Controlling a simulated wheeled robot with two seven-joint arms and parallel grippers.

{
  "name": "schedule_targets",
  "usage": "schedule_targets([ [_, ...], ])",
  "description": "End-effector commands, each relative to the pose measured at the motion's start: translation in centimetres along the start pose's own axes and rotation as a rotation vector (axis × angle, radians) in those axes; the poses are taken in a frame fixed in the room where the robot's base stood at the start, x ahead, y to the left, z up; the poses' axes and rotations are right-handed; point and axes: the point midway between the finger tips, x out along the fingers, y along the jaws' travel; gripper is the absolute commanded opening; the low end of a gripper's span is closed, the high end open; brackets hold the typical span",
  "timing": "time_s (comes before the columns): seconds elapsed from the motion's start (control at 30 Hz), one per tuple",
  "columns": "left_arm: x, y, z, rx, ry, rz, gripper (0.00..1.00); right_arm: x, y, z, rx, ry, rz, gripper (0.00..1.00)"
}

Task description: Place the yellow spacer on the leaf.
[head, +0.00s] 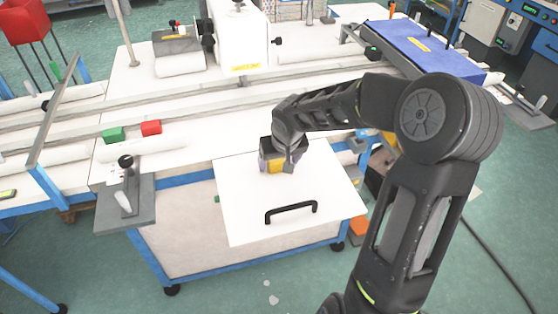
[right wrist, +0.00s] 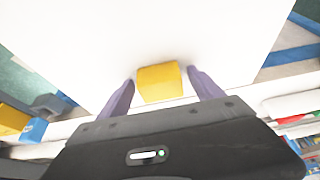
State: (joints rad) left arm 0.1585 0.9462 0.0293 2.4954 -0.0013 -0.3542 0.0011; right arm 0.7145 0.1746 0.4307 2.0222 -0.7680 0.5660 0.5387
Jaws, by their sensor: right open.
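The yellow spacer (head: 276,168) is a small block on the white leaf (head: 245,205), the panel with a black handle at the front of the table. In the right wrist view the yellow spacer (right wrist: 158,82) lies between the two purple fingers of my right gripper (right wrist: 160,92), with a gap at each side. My right gripper (head: 275,165) is open, low over the back part of the leaf. It partly hides the spacer in the head view. My left gripper is not in view.
A black handle (head: 291,212) stands up near the leaf's front edge. A green block (head: 113,134) and a red block (head: 151,127) stand on the table to the left. A grey clamp plate (head: 126,205) sticks out left of the leaf. Most of the leaf is bare.

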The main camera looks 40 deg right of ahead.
Motion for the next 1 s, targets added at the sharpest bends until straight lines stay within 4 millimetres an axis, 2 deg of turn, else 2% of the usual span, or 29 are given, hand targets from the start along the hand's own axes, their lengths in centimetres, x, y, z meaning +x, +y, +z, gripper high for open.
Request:
schedule_targets([
  [0.23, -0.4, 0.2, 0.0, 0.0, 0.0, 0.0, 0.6, -0.4, 0.0, -0.1, 0.0, 0.0, 0.0, 0.76],
  [0.37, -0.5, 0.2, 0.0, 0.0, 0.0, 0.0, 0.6, -1.5, 0.1, -0.2, -0.001, 0.002, 0.002, 0.76],
  [0.8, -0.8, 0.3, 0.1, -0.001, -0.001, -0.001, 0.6, -10.1, 0.0, -0.2, 0.001, 0.004, 0.001, 0.76],
  [1.0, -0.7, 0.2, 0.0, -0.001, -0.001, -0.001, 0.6, -12.1, 0.0, -0.1, 0.0, 0.001, 0.0, 0.76],
])
